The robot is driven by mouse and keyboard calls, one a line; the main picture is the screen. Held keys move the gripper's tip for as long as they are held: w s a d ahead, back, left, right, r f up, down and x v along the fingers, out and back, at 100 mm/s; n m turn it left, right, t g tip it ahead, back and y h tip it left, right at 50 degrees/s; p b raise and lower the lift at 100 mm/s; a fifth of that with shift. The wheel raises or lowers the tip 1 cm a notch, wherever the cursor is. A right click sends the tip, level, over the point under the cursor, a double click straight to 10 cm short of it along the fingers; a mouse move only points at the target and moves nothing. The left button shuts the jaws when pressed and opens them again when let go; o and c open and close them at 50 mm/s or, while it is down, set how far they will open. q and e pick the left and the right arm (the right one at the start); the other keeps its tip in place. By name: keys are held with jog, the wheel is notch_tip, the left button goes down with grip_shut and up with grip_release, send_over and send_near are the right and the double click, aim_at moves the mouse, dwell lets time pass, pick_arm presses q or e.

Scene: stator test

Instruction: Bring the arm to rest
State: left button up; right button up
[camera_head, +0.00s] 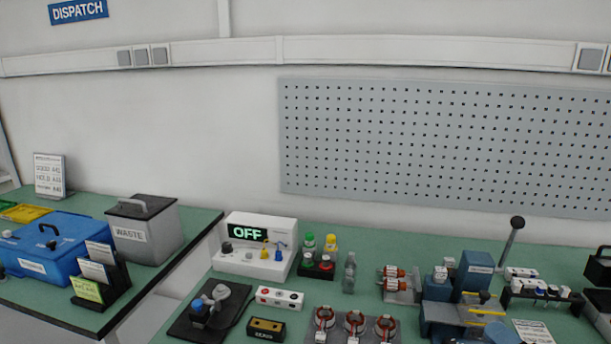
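Neither of my arms nor either gripper shows in the head view. The green bench (230,320) in front holds the stator test gear. A white tester (254,262) with a display reading OFF stands at its back left. Several copper-wound stators (354,322) sit in a row near the bottom edge. A blue press-like fixture (441,288) stands to their right, with a black-knobbed lever (516,224) behind it.
A second green bench at left holds a grey WASTE bin (143,228), a blue box (50,255) and a black card rack (117,278). A gap separates the benches. A pegboard (440,145) hangs behind.

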jog(key=s+f+m+g+h, duration=0.9)
jog(key=s+f+m, duration=0.5)
jog(key=s+m, duration=0.45)
jog(key=s+a+f+m+g+y, duration=0.2)
jog(key=s+a+m+g+y, duration=0.1)
jog(key=s+a+m+g, duration=0.3)
jog(key=w+d+f+n+t+y, duration=0.1)
jog(key=w+f+n+t, duration=0.1)
jog(key=w+f+t, duration=0.5)
jog(key=shift+d+f+t, duration=0.2)
jog(key=shift+f+t, duration=0.5)
jog(key=shift+f, duration=0.4)
jog(key=shift+w, duration=0.1)
dwell(0.3)
jog(key=shift+c, duration=1)
jog(key=shift+w+a, duration=0.1)
